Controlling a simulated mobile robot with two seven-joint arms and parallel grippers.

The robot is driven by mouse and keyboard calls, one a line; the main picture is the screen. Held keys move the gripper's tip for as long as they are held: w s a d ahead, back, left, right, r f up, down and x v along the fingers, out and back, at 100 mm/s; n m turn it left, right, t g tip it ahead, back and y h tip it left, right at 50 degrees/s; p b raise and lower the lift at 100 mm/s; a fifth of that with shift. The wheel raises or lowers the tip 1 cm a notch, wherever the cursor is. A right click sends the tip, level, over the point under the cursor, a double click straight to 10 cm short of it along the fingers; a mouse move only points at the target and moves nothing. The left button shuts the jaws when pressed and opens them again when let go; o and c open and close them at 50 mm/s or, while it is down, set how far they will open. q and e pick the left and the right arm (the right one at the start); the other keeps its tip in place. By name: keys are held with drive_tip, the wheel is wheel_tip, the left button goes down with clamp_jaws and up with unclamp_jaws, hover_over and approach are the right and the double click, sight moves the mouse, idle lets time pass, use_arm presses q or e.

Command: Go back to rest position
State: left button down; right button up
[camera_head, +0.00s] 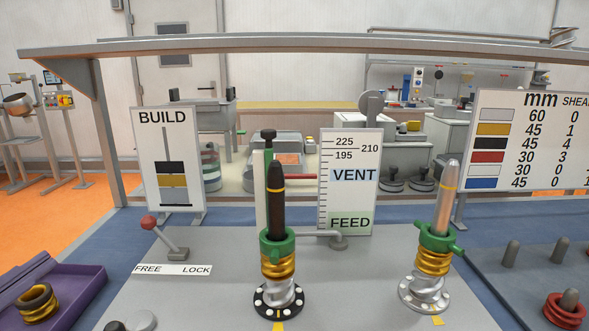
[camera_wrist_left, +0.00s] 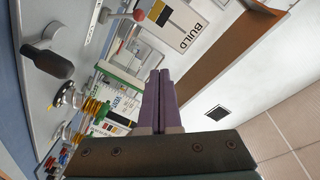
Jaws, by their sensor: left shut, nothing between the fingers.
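My left gripper (camera_wrist_left: 158,100) shows in the left wrist view as two purple fingers lying together, shut and empty. It is raised in the air, apart from the bench things, and that view is turned on its side. I cannot make out either gripper in the head view. Two upright screw posts stand on the grey bench plate (camera_head: 200,255): one with a dark tip (camera_head: 277,200) at the middle, one with a silver tip (camera_head: 446,200) at the right. Each carries a green collar (camera_head: 275,246) above gold rings (camera_head: 433,262) and silver rings. My right gripper is in neither view.
A lever with a red ball (camera_head: 148,222) stands behind the FREE/LOCK label (camera_head: 173,269). A purple tray (camera_head: 82,292) with gold rings is at left. Pegs (camera_head: 511,253) and red rings (camera_head: 566,310) are at right. A BUILD board (camera_head: 168,160) and VENT/FEED gauge (camera_head: 349,180) stand behind.

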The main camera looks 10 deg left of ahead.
use_arm(q)
drive_tip(key=s+d+f+n+g+p, duration=0.1)
drive_tip(key=s+d+f+n+g, duration=0.3)
drive_tip(key=d, duration=0.3)
drive_tip(key=s+d+f+n+g+p, duration=0.1)
drive_tip(key=s+d+f+n+g, duration=0.1)
drive_tip(key=s+d+g, duration=0.35)
drive_tip(key=s+d+r+n+g+h, duration=0.1)
drive_tip(key=s+d+r+g+h, duration=0.15)
drive_tip(key=s+d+g, duration=0.35)
wheel_tip(320, 180, up, 38)
drive_tip(key=t+p, duration=0.1)
drive_tip(key=p, duration=3.7)
drive_tip(key=shift+s+d+y, duration=0.2)
drive_tip(key=shift+d+y, duration=0.05)
drive_tip(key=shift+y, duration=0.1)
